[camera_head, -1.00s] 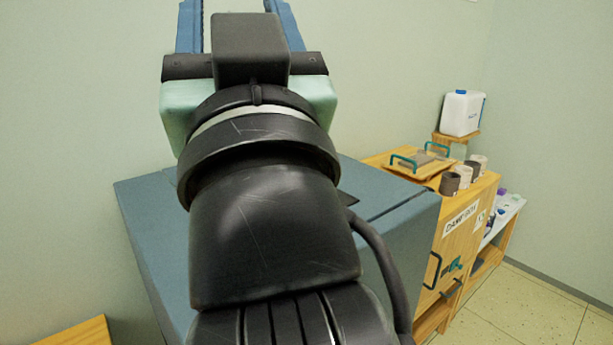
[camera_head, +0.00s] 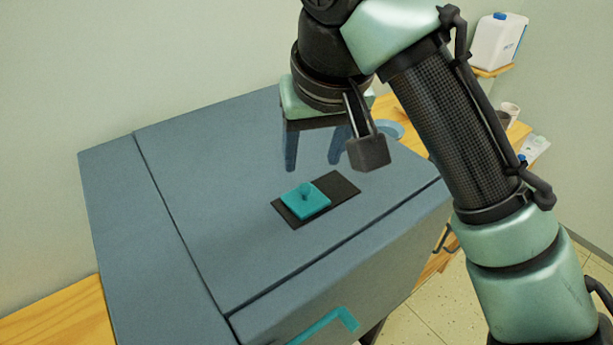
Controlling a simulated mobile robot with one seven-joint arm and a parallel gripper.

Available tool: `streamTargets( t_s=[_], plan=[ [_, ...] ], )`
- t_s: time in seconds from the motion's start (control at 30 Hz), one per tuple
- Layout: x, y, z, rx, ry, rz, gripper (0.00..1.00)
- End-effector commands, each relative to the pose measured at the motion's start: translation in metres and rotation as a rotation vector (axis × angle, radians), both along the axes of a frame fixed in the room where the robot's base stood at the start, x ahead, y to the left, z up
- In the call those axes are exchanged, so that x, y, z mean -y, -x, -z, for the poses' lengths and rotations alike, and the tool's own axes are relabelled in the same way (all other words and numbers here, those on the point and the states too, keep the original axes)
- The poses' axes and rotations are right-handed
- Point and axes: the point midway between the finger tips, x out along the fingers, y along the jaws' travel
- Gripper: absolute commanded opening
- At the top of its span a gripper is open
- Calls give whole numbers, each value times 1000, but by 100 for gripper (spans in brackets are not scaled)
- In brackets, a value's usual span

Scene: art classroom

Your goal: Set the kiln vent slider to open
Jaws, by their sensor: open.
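The kiln (camera_head: 190,165) is a large blue-grey box with a flat top. On its top lies a dark rectangular vent plate (camera_head: 341,187). The teal square vent slider (camera_head: 305,201), with a small knob, sits over the left part of that plate; the right part of the plate is bare. My gripper (camera_head: 316,165) hangs above the kiln top, behind the slider in the picture. Its two blue fingers point down and are apart, with nothing between them. They look clear of the slider. No open or shut marking on the vent can be read.
A teal handle (camera_head: 328,325) is on the kiln's front. My arm covers much of the right side. Behind it stand a wooden cabinet, a cup (camera_head: 509,112) and a white jug (camera_head: 497,39). The kiln top left of the slider is clear.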

Motion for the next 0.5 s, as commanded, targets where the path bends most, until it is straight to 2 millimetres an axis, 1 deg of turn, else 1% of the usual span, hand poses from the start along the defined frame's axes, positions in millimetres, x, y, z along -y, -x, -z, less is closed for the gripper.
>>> streamTargets(
  t_s=[0.03,0.3,0.4,0.5],
  plan=[
    [-3,-3,13,-5,-4,-3,57],
    [-6,-23,58,-2,0,-1,57],
    [-7,-29,70,0,0,0,57],
    [-8,-31,77,2,0,0,57]
  ],
)
